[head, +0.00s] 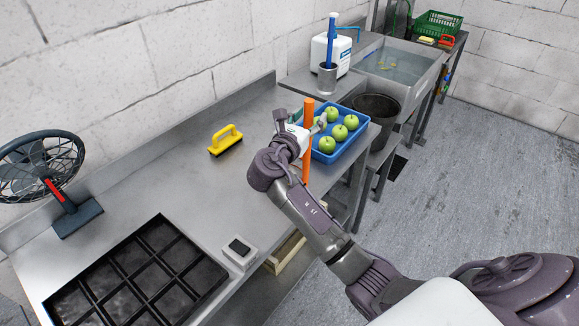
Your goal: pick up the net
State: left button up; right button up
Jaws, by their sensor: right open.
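No mesh of a net can be made out. An upright orange pole (308,115) stands at the table's front edge; I cannot tell whether it is the net's handle. My right gripper (301,122) is open at the pole, with the pole showing between or just in front of its fingers; I cannot tell if they touch. The gripper and wrist hide part of the pole's middle. My left gripper is not in view.
A blue crate of green apples (345,152) stands right beside the gripper. A yellow-handled brush (226,141), a fan (78,216), a black divided tray (140,268) and a small scale (240,252) are on the table. A water sink (398,68) and dark bin (377,108) lie beyond.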

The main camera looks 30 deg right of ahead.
jog(key=shift+c, duration=0.2)
grip_shut()
dwell(0.3)
